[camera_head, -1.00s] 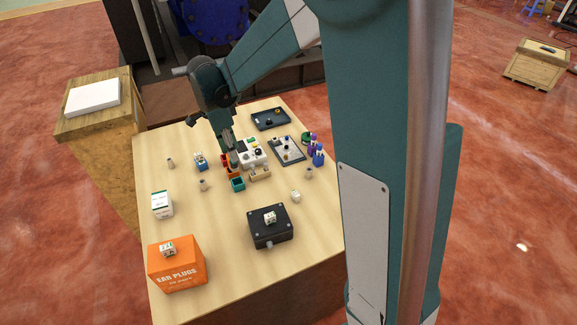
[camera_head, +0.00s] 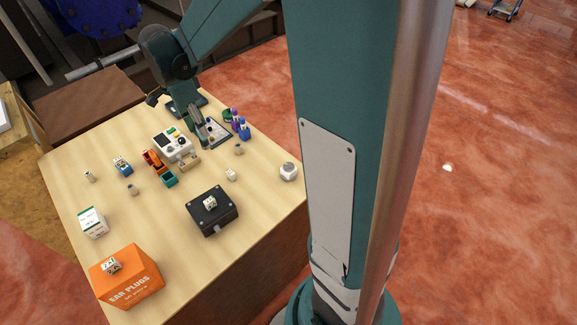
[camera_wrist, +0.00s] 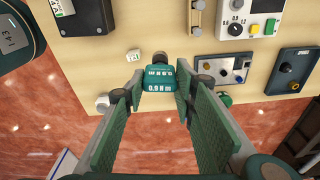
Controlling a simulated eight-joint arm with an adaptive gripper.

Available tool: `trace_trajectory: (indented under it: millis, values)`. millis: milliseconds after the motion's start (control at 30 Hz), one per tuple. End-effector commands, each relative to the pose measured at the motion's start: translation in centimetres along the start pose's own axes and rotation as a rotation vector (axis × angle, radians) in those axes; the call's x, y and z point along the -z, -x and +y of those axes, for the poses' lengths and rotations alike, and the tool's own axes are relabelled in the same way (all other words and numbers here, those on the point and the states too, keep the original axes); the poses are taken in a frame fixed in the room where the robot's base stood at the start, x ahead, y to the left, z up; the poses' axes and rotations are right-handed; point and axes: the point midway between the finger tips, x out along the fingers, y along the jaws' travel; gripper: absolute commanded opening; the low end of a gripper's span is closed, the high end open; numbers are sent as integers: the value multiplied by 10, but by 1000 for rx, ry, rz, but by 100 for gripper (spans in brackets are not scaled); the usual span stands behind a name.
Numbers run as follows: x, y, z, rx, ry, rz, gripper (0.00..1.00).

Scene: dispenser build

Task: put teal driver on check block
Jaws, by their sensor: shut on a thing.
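The teal driver (camera_wrist: 159,82), marked 0.9 N m, sits between the fingertips of my gripper (camera_wrist: 158,93) in the wrist view, and the gripper is shut on it. In the head view my gripper (camera_head: 199,128) is beside the white knobbed box, near the grey plate. The driver is not clear there. I cannot tell for sure which thing is the check block. A pale block with two silver knobs (camera_head: 189,161) stands in front of the white box. A grey plate with round fittings (camera_wrist: 222,69) lies behind the right finger in the wrist view.
Purple and blue bottles (camera_head: 239,122) stand right of my gripper. The white knobbed box (camera_head: 174,145) is left of it. A black box (camera_head: 213,214) with a white cube on top and an orange ear plugs box (camera_head: 126,278) stand nearer. Bare tabletop lies around the black box.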

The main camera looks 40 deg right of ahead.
Motion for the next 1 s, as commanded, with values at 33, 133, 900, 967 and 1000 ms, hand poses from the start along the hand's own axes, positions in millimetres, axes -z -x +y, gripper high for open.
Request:
trace_trajectory:
  millis: [33,133,900,967,1000]
  values:
    - [14,1,7,-2,-14,0,13]
    - [37,2,20,-4,-37,0,13]
    - [182,2,144,-25,-206,0,13]
    - [190,2,154,-26,-217,0,13]
    - [194,1,160,-27,-223,0,13]
